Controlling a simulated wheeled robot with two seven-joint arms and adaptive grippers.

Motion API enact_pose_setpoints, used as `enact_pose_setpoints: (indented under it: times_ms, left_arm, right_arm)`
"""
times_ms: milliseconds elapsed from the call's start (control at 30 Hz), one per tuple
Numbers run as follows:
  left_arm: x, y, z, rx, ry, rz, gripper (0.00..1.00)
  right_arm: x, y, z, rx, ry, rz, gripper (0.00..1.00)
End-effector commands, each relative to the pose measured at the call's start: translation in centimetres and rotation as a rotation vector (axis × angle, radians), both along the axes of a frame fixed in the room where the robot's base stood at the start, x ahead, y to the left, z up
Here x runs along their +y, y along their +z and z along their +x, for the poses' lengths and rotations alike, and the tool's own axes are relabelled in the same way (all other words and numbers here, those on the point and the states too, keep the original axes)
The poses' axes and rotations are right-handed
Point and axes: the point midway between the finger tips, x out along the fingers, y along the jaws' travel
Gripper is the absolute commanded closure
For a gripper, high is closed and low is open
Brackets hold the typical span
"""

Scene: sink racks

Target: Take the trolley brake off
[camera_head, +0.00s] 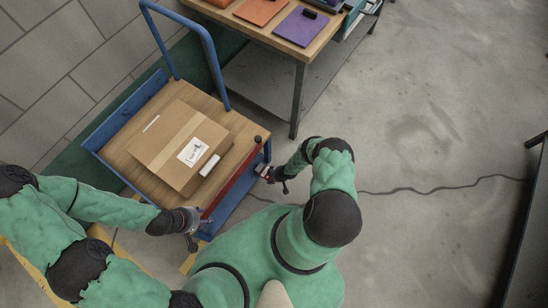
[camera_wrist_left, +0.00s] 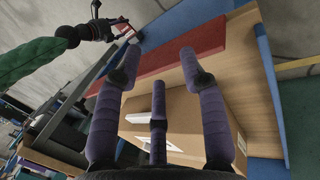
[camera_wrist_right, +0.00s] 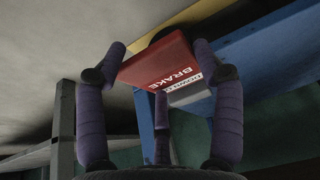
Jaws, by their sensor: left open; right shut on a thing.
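The trolley has a blue frame (camera_head: 206,52) and a wooden deck (camera_head: 118,158). In the right wrist view a red brake block (camera_wrist_right: 160,62) with the word BRAKE lies between the fingers of my right gripper (camera_wrist_right: 160,60). That gripper (camera_head: 268,173) is shut on it at the trolley's right end. The block also shows in the left wrist view (camera_wrist_left: 122,30). A long red bar (camera_head: 230,183) runs along the trolley's near side. My left gripper (camera_head: 197,222) is open at the bar's lower end, and its fingers (camera_wrist_left: 160,62) spread before the bar in the left wrist view. I cannot tell if they touch it.
A cardboard box (camera_head: 165,140) with a white label sits on the deck. A workbench (camera_head: 265,38) with coloured panels stands behind. A dark cable (camera_head: 430,188) crosses the floor. The floor on the right is mostly clear, with a dark piece of furniture (camera_head: 527,230) at the edge.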

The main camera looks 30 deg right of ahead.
Motion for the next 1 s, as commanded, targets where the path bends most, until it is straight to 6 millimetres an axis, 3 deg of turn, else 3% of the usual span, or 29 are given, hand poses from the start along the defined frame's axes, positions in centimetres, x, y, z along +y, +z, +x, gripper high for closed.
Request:
enact_pose_setpoints:
  times_ms: [33,433,467,533,1000]
  left_arm:
    - [0.0,0.02,0.0,0.0,0.0,0.0,0.58]
    - [0.0,0.03,0.0,0.0,0.0,0.0,0.58]
    - [0.0,0.02,0.0,0.0,0.0,0.0,0.58]
    - [0.0,0.03,0.0,0.0,0.0,0.0,0.58]
    - [0.0,0.02,0.01,0.0,0.0,0.0,0.58]
  right_arm:
    - [-0.2,0.57,1.34,-0.03,0.008,-0.009,0.91]
    - [-0.48,0.69,1.58,-0.033,0.007,-0.013,0.91]
    - [-0.51,0.7,1.6,-0.033,0.007,-0.013,0.27]
    - [-0.61,0.71,1.62,-0.034,0.006,-0.014,0.08]
    - [-0.52,0.59,1.21,-0.026,0.003,-0.01,0.08]
